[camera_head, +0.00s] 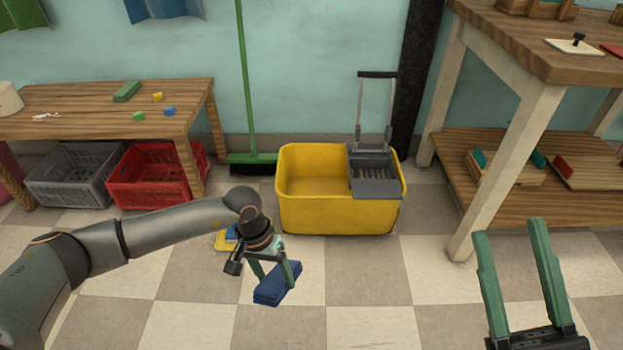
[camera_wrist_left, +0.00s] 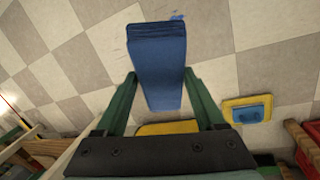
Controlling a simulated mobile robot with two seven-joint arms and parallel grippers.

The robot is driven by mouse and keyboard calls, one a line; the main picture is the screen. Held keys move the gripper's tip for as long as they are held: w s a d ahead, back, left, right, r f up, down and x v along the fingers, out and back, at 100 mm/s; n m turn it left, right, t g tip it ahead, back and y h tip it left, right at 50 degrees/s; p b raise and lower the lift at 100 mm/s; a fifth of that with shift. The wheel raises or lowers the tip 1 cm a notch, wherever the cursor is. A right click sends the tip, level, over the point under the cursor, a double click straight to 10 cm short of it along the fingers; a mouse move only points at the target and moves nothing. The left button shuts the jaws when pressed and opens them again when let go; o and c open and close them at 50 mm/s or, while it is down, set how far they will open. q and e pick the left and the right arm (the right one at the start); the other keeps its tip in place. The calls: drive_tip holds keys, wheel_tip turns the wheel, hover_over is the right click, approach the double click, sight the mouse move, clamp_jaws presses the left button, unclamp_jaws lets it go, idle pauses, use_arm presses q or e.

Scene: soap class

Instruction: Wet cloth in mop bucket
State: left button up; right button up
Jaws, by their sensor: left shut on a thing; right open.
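The yellow mop bucket (camera_head: 335,213) stands on the tiled floor in the middle of the head view, with a grey wringer (camera_head: 376,182) at its right end. My left gripper (camera_head: 277,278) is shut on a folded blue cloth (camera_head: 278,284), in front of the bucket's left side and outside it. In the left wrist view the cloth (camera_wrist_left: 157,62) sits between the green fingers (camera_wrist_left: 158,102). A yellow edge of the bucket (camera_wrist_left: 170,128) shows behind the gripper there. My right gripper (camera_head: 520,275) is open and empty at the lower right of the head view.
A yellow piece with a blue block (camera_wrist_left: 248,113) lies on the floor near the bucket. A green broom (camera_head: 245,100) leans on the wall behind. Red (camera_head: 150,178) and grey (camera_head: 75,180) crates sit under the left table (camera_head: 60,128). A wooden workbench (camera_head: 510,130) stands at right.

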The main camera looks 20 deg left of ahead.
use_arm(q)
drive_tip(key=shift+a+x, duration=0.25)
drive_tip(key=shift+x, duration=0.8)
drive_tip(key=shift+a+x, duration=0.2)
drive_tip(key=shift+x, duration=0.85)
drive_tip(key=shift+w, duration=0.1)
idle(0.5)
drive_tip(key=shift+d+p+v, duration=0.2)
drive_tip(key=shift+p+v, duration=0.4)
drive_tip(key=shift+v, duration=0.3)
drive_tip(key=shift+d+p+v, duration=0.2)
drive_tip(key=shift+p+v, duration=0.4)
drive_tip(key=shift+v, duration=0.35)
drive_tip(key=shift+r, duration=0.1)
